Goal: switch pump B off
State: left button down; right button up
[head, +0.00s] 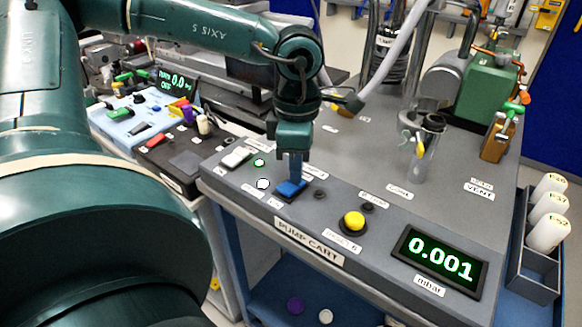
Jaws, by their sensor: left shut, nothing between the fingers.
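The grey pump cart panel (228,183) carries a white switch (237,157) and, to its right, a blue switch (290,189). A green lamp (259,162) and a pale white lamp (263,183) sit between them. The small labels beside these switches are too blurred to read, so I cannot tell which one is pump B. My left gripper (296,178) points down, shut and empty, with its tips right at the blue switch. I cannot tell whether they touch it. The tips partly hide its top. My right gripper is not in view.
A yellow button (353,221) and a display (440,260) reading 0.001 mbar are to the right on the panel. A metal post (420,155) and green valve body (480,90) stand behind. White cylinders (548,215) sit in a side rack. Another control box (130,125) is at left.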

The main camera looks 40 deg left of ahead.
pick_arm(q)
notch_tip(320, 180, up, 7)
jog(key=p, duration=0.3)
jog(key=shift+p, duration=0.4)
jog(key=shift+s, duration=0.1)
dwell(0.5)
